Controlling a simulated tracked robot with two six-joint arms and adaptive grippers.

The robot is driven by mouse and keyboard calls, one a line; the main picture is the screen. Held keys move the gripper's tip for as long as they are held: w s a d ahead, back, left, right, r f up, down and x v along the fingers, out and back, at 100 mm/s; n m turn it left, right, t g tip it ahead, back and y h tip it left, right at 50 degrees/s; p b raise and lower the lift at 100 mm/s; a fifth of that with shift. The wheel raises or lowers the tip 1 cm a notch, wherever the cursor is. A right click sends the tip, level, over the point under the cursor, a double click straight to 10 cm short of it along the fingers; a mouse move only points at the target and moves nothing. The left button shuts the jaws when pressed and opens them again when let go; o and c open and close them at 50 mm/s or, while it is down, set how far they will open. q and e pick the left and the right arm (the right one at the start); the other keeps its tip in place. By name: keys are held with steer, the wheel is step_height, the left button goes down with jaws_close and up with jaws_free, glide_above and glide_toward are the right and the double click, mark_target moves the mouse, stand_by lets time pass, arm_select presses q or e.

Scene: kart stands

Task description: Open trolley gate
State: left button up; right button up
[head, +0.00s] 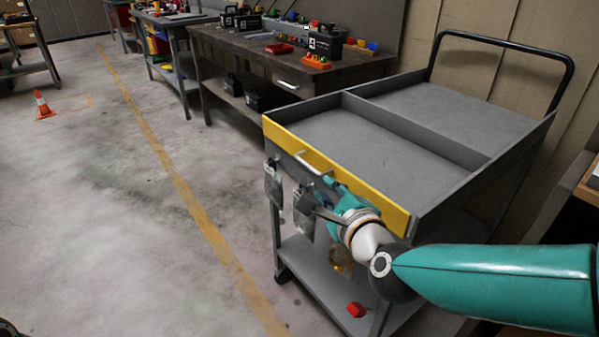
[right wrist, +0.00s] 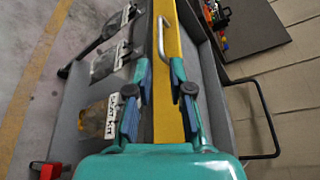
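The grey trolley (head: 430,115) stands at the right of the head view, with two bays on its top. Its gate is a yellow-topped front panel (head: 375,195) with a metal handle (head: 312,163); it looks upright and closed. In the right wrist view the yellow edge (right wrist: 168,115) runs up the middle and the handle (right wrist: 162,45) lies beyond the fingertips. My right gripper (right wrist: 158,75) is open and empty, its fingers on either side of the yellow edge. In the head view it is at the gate, beside the handle; contact cannot be told. My left gripper is not in view.
Clear bags (head: 274,187) hang on the trolley's front, close to my right gripper. A red object (head: 355,310) lies on the lower shelf. A workbench (head: 300,75) with bins stands behind. A cone (head: 42,105) stands on open floor at left.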

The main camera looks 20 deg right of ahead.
mark_target(302, 160)
steer(key=x, duration=1.6)
steer(key=shift+f, duration=0.15)
